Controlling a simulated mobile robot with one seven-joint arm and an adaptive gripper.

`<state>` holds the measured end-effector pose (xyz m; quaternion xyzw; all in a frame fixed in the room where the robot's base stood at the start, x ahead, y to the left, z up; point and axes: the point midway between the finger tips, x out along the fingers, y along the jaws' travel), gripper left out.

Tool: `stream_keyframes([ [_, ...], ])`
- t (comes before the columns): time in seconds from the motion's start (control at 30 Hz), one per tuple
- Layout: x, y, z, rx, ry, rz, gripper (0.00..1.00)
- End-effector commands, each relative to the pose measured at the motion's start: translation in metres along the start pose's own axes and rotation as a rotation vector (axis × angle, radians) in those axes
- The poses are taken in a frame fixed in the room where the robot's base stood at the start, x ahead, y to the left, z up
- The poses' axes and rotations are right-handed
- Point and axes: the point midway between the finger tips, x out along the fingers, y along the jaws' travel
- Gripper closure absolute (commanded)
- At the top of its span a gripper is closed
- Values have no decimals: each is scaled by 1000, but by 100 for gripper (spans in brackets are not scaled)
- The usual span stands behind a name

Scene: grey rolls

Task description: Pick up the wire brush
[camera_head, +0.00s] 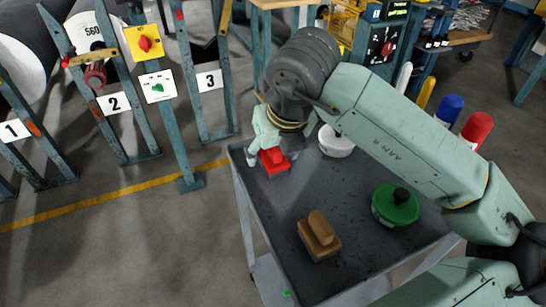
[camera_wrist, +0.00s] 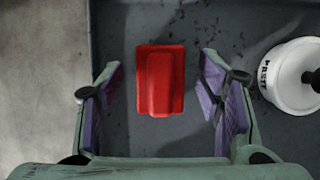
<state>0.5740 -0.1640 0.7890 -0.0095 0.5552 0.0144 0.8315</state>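Two brush-shaped things lie on the grey cart top (camera_head: 275,215); no bristles show, so I cannot tell which is the wire brush. A red block with a raised grip (camera_head: 274,163) lies near the cart's far left corner. In the wrist view the red block (camera_wrist: 160,80) is between and slightly beyond my fingers. My gripper (camera_head: 264,152) is above it, open and empty, its purple-padded fingers (camera_wrist: 163,100) spread on either side. A tan wooden block with a brown grip (camera_head: 319,236) lies nearer the cart's front, away from my gripper.
A white lidded pot (camera_head: 336,143) stands right of the red block and also shows in the wrist view (camera_wrist: 292,78). A green round tin with a black knob (camera_head: 396,207) stands on the cart's right. Numbered blue racks (camera_head: 120,100) stand left, beyond the cart.

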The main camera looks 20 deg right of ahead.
Motion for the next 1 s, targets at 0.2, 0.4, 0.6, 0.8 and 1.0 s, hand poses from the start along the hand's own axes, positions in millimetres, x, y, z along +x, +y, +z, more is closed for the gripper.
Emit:
stream_keyframes([
  [0.2, 0, 0, 0, 0, 0, 0, 56],
  [0.4, 0, 0, 0, 0, 0, 0, 70],
  [0.6, 0, 0, 0, 0, 0, 0, 83],
  [0.8, 0, 0, 0, 0, 0, 0, 93],
  [1.0, -1, 0, 1, 0, 0, 0, 93],
])
